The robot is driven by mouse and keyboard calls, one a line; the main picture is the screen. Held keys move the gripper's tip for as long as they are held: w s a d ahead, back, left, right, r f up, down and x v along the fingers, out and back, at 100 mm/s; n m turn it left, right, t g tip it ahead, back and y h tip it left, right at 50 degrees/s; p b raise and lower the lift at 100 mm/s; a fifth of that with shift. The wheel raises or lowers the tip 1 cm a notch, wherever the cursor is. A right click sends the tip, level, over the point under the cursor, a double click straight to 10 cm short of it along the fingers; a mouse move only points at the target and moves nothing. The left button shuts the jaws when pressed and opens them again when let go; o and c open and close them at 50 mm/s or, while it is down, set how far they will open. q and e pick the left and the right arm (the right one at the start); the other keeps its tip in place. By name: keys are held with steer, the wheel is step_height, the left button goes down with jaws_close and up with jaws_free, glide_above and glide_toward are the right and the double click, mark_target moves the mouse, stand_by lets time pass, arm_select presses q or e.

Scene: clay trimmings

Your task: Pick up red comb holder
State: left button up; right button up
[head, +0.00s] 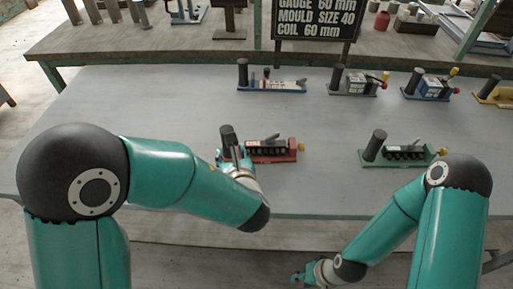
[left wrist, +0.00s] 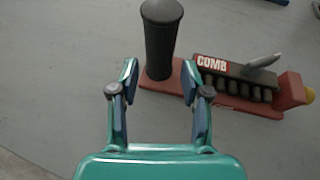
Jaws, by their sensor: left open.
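The red comb holder (head: 272,150) lies on the grey table, with a black upright handle at its left end and a black comb block labelled COMB on its red base. In the left wrist view the holder (left wrist: 262,105) runs to the right, and its black handle (left wrist: 160,40) stands just beyond the fingertips. My left gripper (head: 232,153) is at the handle end of the holder. In the left wrist view the left gripper (left wrist: 158,75) is open, its fingers to either side of the handle's lower part. My right gripper (head: 298,276) hangs low in front of the table; its fingers are too small to read.
A green holder (head: 392,158) lies to the right on the table. A blue holder (head: 272,87), a grey one (head: 355,88), another blue one (head: 428,90) and a yellow one (head: 492,96) line the back. A black sign (head: 315,20) stands behind. The table's left part is clear.

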arm_select(q)
steer(key=p+x, duration=0.1)
steer(key=x, duration=0.4)
steer(key=shift+w+r, duration=0.1)
steer(key=shift+r, duration=0.05)
jaws_close()
